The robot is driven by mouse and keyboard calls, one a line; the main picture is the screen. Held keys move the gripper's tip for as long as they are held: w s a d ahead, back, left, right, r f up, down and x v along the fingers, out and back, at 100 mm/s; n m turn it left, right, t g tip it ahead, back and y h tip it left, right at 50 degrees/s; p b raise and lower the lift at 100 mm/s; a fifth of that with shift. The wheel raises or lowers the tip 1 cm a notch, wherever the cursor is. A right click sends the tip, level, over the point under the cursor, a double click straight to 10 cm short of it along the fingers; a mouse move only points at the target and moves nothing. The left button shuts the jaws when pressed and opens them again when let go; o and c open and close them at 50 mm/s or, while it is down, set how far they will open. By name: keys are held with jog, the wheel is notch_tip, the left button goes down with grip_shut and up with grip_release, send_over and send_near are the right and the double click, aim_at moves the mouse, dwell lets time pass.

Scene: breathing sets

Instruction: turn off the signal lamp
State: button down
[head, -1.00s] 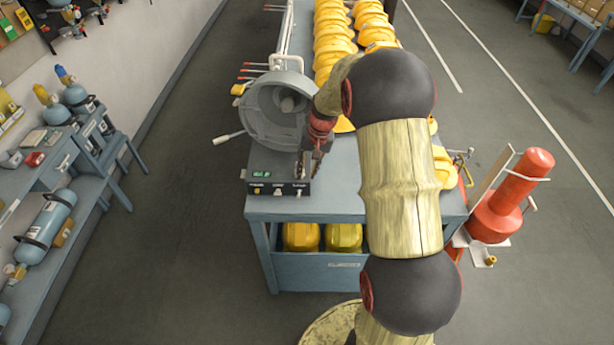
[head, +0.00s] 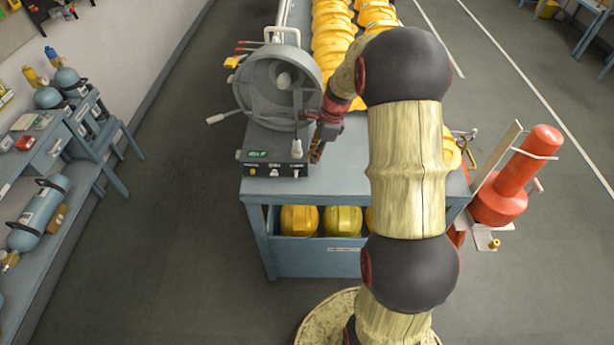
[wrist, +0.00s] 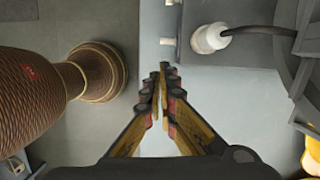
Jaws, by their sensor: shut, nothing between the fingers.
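The signal lamp (head: 278,90) is a large grey round lamp with a handle on top, standing on the near left part of the blue-grey table. Its dark control box (head: 275,168) has a green display and small controls along the front edge. My gripper (head: 317,155) is shut and empty, just right of the box. In the wrist view my gripper (wrist: 160,72) points down past the box, over bare table top. A white plug-like fitting (wrist: 208,39) with a dark cord sits on the box there. The front controls' settings are too small to read.
Yellow helmets (head: 333,45) fill the table behind the lamp, and more lie on the shelf below (head: 342,221). A red cylinder (head: 517,175) stands right of the table. A side bench (head: 92,140) with gas bottles is at the left. The floor between is clear.

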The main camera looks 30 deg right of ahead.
aim_at(296, 174)
jog(key=shift+m, duration=0.4)
jog(key=x, duration=1)
jog(key=shift+b, duration=0.35)
jog(key=p, duration=0.2)
jog(key=r+g+p, duration=0.1)
jog(key=shift+w+a+r+y+p, duration=0.1)
jog(key=shift+w+r+y+p, duration=0.05)
jog(key=shift+w+y+p, duration=0.25)
jog(key=shift+w+r+p, duration=0.15)
jog(key=shift+r+p, duration=0.1)
jog(key=shift+p, duration=0.25)
jog(key=shift+w, duration=0.1)
